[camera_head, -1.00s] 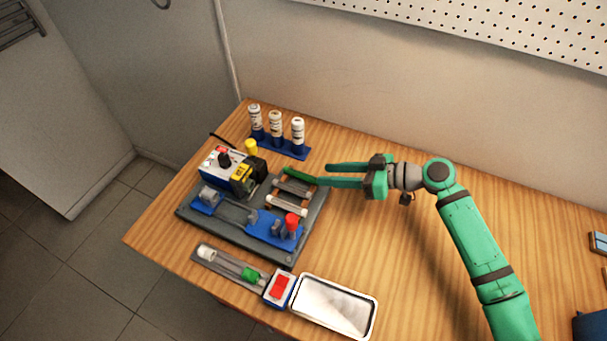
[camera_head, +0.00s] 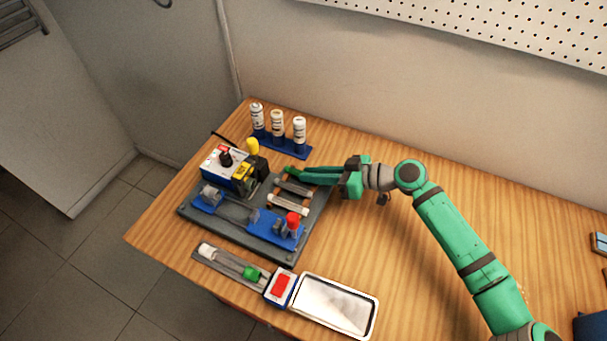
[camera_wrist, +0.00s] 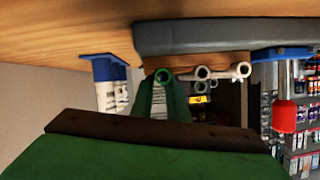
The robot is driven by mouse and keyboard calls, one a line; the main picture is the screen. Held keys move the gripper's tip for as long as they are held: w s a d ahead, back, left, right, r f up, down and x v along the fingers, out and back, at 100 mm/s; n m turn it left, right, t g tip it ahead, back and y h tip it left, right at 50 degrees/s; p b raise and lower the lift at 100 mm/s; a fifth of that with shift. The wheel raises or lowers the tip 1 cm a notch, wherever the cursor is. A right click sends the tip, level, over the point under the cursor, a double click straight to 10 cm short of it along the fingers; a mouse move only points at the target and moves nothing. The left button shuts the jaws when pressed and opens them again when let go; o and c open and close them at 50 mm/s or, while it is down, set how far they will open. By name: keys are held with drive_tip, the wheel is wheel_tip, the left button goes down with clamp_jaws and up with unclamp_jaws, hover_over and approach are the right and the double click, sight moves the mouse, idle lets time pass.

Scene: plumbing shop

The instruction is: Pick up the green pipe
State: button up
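The green pipe (camera_head: 291,172) lies at the back right of the grey board, beside the other short pipes. In the wrist view its round open end (camera_wrist: 163,75) shows at my fingertips. My gripper (camera_head: 303,174) reaches in from the right, level with the pipe. Its two green fingers have drawn together and appear shut on the pipe's end. The fingers cover part of the pipe in the head view, and both are green, so the exact contact is hard to see. The pipe still appears to rest at its place on the board.
A grey pipe (camera_head: 293,188) and a white pipe (camera_head: 288,205) lie close beside it on the grey board (camera_head: 312,222). A blue rack (camera_head: 293,152) with white bottles stands behind. A boxy device (camera_head: 228,170) is at left. An empty white tray (camera_head: 335,305) lies in front.

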clamp_jaws()
